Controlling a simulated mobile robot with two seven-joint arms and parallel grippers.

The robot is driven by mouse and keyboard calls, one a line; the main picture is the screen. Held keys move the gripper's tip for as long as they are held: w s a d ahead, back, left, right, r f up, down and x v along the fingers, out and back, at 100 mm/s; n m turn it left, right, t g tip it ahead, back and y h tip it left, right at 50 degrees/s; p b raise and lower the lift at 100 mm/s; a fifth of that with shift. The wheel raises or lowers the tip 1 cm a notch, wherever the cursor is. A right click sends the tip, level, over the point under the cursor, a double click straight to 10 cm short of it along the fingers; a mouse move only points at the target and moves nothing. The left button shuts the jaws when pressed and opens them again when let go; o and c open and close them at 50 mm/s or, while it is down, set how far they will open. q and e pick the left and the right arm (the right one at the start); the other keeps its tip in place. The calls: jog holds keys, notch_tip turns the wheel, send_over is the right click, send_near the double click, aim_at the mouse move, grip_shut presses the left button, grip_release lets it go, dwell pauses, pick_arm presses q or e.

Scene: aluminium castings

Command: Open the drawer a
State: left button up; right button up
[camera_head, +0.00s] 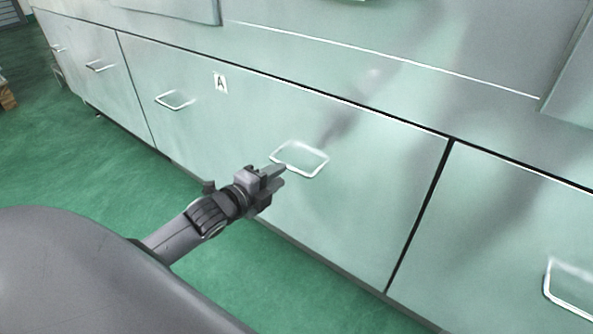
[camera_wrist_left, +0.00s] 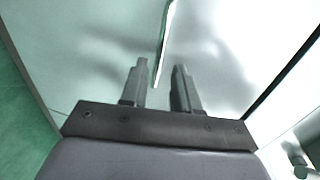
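Drawer A (camera_head: 225,125) is a wide pale metal front with an "A" label (camera_head: 220,83) and two wire handles. It looks shut, its front in line with the fronts beside it. Its right handle (camera_head: 313,175) is just beyond my left gripper (camera_head: 282,174). In the left wrist view my left gripper (camera_wrist_left: 161,88) is open, its two fingers apart. The handle (camera_wrist_left: 165,45) runs between them in that picture, near the left finger. I cannot tell whether it touches a finger. The left handle (camera_head: 174,101) of the drawer is free. My right gripper is not in view.
A neighbouring front with its own handle (camera_head: 570,290) stands at the right, and another (camera_head: 85,65) at the far left. A pale work surface (camera_head: 400,70) lies above the drawers. Green floor (camera_head: 80,150) is open in front of the cabinet.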

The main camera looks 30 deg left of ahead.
aim_at(290, 169)
pick_arm(q)
jog(key=b+x, duration=0.1)
jog(key=x, duration=0.3)
jog(key=shift+w+f+b, duration=0.1)
jog(key=shift+f+b, duration=0.05)
jog(key=shift+b, duration=0.2)
jog(key=shift+b+x, duration=0.3)
jog(key=shift+x, duration=0.55)
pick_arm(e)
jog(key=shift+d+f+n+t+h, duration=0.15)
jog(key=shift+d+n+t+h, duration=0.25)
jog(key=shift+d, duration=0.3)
pick_arm(q)
jog(key=shift+d, duration=0.1)
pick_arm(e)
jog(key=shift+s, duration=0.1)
pick_arm(q)
grip_shut()
